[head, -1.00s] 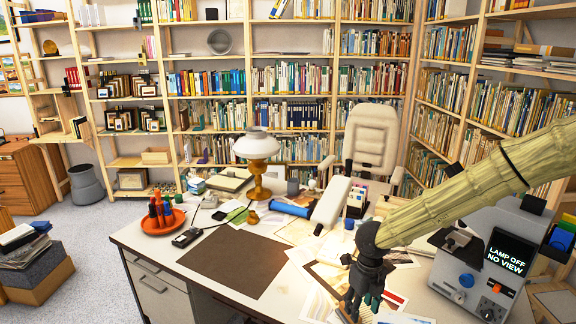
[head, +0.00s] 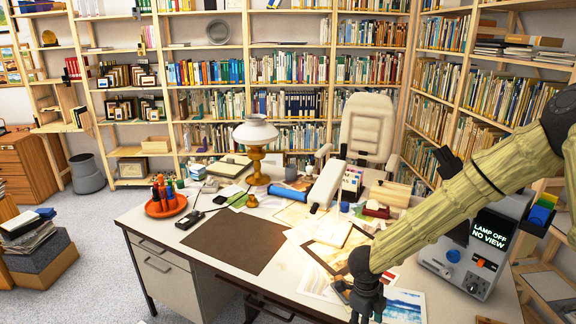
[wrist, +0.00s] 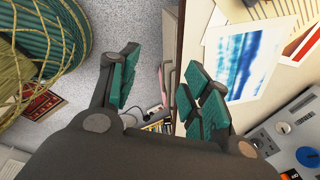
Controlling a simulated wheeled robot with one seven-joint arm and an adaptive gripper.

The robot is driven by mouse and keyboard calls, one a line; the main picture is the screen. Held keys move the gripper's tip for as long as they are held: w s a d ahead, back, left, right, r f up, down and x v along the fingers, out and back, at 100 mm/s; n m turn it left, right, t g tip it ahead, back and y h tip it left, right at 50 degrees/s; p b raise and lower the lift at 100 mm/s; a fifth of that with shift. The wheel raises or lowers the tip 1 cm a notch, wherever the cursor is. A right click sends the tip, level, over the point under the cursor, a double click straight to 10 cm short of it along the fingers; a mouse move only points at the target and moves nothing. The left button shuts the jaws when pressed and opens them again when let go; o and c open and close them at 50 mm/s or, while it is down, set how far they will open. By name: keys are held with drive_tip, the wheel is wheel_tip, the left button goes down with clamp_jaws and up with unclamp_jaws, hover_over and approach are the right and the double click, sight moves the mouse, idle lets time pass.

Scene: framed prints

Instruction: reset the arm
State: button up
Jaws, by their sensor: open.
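My arm reaches in from the right edge of the head view, over the front right of the white desk (head: 205,218). My gripper (head: 366,316) hangs at the desk's front edge, with its tips at the bottom of the picture. In the wrist view my gripper (wrist: 155,95) shows two dark fingers with green pads, spread wide apart. Nothing lies between them. Below the gap are the desk edge and the grey speckled floor (wrist: 150,35). A blue and white print (wrist: 240,62) lies on the desk just right of the right finger.
A grey machine (head: 470,250) reading "LAMP OFF NO VIEW" stands beside my arm at the right. An oil lamp (head: 256,150), an orange tray (head: 166,206) and loose prints are on the desk. The dark mat (head: 238,246) is bare. Bookshelves and a cream chair (head: 366,128) stand behind.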

drive_tip(key=s+d+f+n+t+h, duration=0.1)
drive_tip(key=s+d+f+n, duration=0.1)
drive_tip(key=s+f+n, duration=0.5)
drive_tip(key=s+d+f+n+t, duration=0.1)
drive_tip(key=s+d+f+n, duration=0.1)
drive_tip(key=s+f+n, duration=0.55)
drive_tip(key=s+a+f+n+g+y, duration=0.1)
drive_tip(key=s+f+n, duration=0.1)
drive_tip(key=s+n, duration=0.4)
drive_tip(key=s+a+f+n+g+y, duration=0.1)
drive_tip(key=s+n, duration=0.5)
drive_tip(key=s, duration=0.6)
drive_tip(key=shift+s+a+f+y, duration=0.25)
drive_tip(key=shift+a+f+y, duration=0.2)
drive_tip(key=shift+f, duration=0.5)
